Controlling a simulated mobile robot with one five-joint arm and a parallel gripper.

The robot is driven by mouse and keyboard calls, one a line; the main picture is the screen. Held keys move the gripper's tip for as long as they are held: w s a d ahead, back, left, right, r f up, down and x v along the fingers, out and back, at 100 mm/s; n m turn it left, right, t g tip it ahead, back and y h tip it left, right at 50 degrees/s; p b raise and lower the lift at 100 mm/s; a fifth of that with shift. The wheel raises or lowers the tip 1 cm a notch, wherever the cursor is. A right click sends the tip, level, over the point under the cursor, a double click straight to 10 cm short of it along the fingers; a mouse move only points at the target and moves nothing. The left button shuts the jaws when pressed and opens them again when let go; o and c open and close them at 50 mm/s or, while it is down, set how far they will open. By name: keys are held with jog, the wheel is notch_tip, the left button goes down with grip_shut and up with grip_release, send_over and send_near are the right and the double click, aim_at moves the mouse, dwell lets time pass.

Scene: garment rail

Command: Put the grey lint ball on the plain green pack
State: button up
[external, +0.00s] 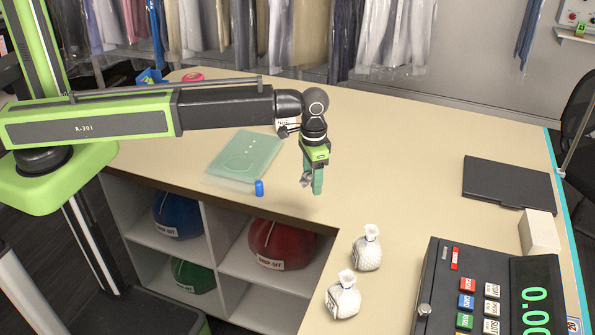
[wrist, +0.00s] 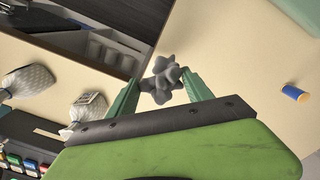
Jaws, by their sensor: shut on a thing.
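My gripper (external: 312,182) hangs over the counter, right of the green pack. In the wrist view my gripper (wrist: 163,88) is shut on the grey lint ball (wrist: 161,76), a lumpy dark grey ball between the two green fingers. In the external view only a bit of the lint ball (external: 306,180) shows beside the fingers. The plain green pack (external: 246,156) lies flat on the counter, pale green in a clear wrap. Its corner shows at the top right of the wrist view (wrist: 303,12).
Two white tied bags (external: 367,250) stand at the front, left of the till (external: 490,290). A black folder (external: 508,182) lies at right. The counter's middle is clear.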

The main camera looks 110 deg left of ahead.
jog(key=s+a+r+p, duration=0.1)
jog(key=s+a, duration=0.1)
jog(key=s, duration=0.7)
jog(key=s+a+r+p, duration=0.1)
jog(key=s+a+r, duration=0.1)
jog(key=s, duration=0.7)
jog(key=n+b, duration=0.1)
jog(key=b, duration=0.5)
send_over(248, 151)
jog(key=f, duration=0.6)
jog(key=shift+w+d+f, duration=0.1)
jog(key=shift+d, duration=0.15)
jog(key=shift+a, duration=0.25)
notch_tip(248, 151, down, 4)
jog(key=b, duration=0.4)
jog(key=shift+f, duration=0.2)
jog(key=shift+r+p, duration=0.25)
jog(key=shift+p, duration=0.05)
jog(key=shift+f, duration=0.15)
jog(key=o, duration=1.3)
jog(key=shift+o, duration=0.2)
